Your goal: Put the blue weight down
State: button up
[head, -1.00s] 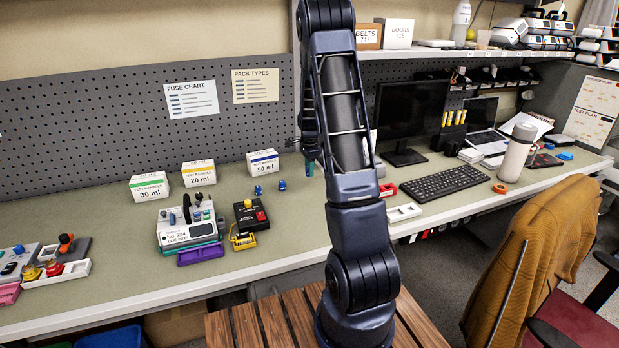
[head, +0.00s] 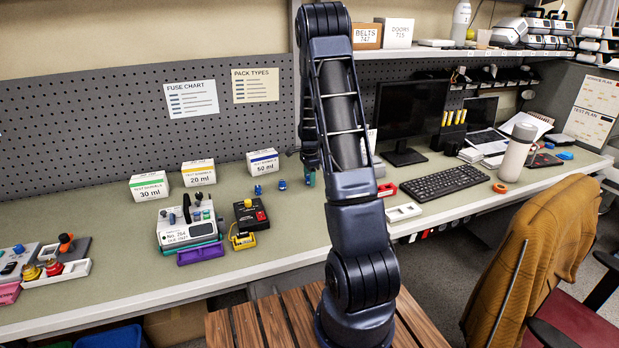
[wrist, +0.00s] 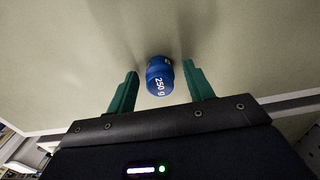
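In the wrist view, a blue weight (wrist: 159,78) marked "250 g" is between the green fingertips of my gripper (wrist: 160,72). The fingers are apart, with a visible gap on each side of the weight, so the gripper looks open around it. Pale bench surface shows behind the weight; its underside is hidden, so contact with the bench cannot be seen. In the head view, my gripper (head: 308,178) points down low over the bench, partly behind my arm. Two other small blue weights (head: 258,190) (head: 282,185) stand on the bench to its left.
White boxes marked 50 ml (head: 262,163), 20 ml (head: 198,173) and 30 ml (head: 149,187) stand along the pegboard. A pump (head: 187,225) and a black device (head: 250,215) are left of my arm. A keyboard (head: 443,183) lies to the right.

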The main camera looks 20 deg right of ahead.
jog(key=shift+r, duration=0.1)
notch_tip(320, 180, up, 12)
jog(key=s+a+r+n+t, duration=0.1)
jog(key=s+a+r+n, duration=0.25)
jog(key=s+r, duration=0.45)
jog(key=s+a+r+n+t, duration=0.1)
jog(key=s+a+r+n, duration=0.1)
jog(key=s, duration=0.8)
jog(key=s+a+r+n+t, duration=0.1)
jog(key=s+a+r+n, duration=0.2)
jog(key=s, duration=0.7)
jog(key=s+a+r+n+t, duration=0.1)
jog(key=s+a+r+n, duration=0.2)
jog(key=s+n, duration=0.6)
jog(key=shift+s+r+t, duration=0.3)
jog(key=shift+s+r, duration=0.5)
jog(key=shift+r, duration=0.45)
jog(key=shift+n, duration=0.25)
dwell(2.2)
